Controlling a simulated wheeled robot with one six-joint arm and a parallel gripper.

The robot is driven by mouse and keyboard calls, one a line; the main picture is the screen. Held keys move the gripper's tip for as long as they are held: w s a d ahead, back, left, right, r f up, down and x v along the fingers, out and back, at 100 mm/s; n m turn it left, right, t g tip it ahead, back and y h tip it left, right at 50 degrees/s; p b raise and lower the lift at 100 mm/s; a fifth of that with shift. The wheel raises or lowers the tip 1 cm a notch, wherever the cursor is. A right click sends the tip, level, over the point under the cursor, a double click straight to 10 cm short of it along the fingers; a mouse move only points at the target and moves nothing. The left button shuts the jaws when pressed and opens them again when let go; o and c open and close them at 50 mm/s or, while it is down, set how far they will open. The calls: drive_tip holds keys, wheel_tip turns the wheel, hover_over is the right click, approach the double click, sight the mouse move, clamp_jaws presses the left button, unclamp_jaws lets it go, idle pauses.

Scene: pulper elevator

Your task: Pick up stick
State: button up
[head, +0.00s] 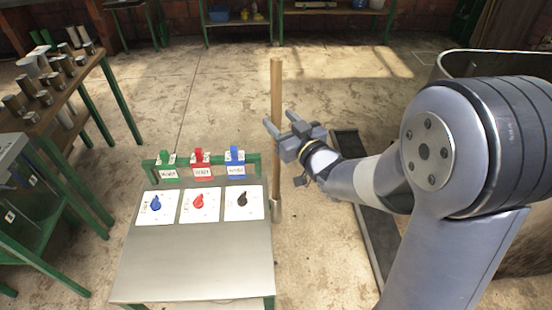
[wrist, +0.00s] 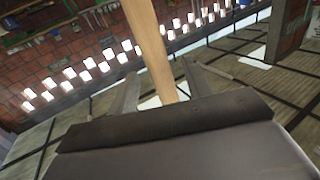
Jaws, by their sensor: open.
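The stick (head: 276,110) is a long light-brown wooden pole. It stands upright at the right side of the metal panel table, its lower end in a small metal holder (head: 276,209). My gripper (head: 279,129) is open, its fingers pointing left toward the middle of the stick. In the wrist view the stick (wrist: 149,45) runs down between the two open fingers of my gripper (wrist: 158,88). I cannot tell whether either finger touches it. The lower part of the stick is hidden behind the gripper body in the wrist view.
The metal table (head: 195,262) carries three white plates with blue, red and black knobs. Green, red and blue tagged levers (head: 200,163) stand on a green rail behind them. A bench with metal cylinders (head: 50,90) is at the left. A large metal tank (head: 500,62) is at the right.

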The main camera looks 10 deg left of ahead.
drive_tip(key=shift+x, duration=1.4)
drive_tip(key=shift+s, duration=0.1)
clamp_jaws()
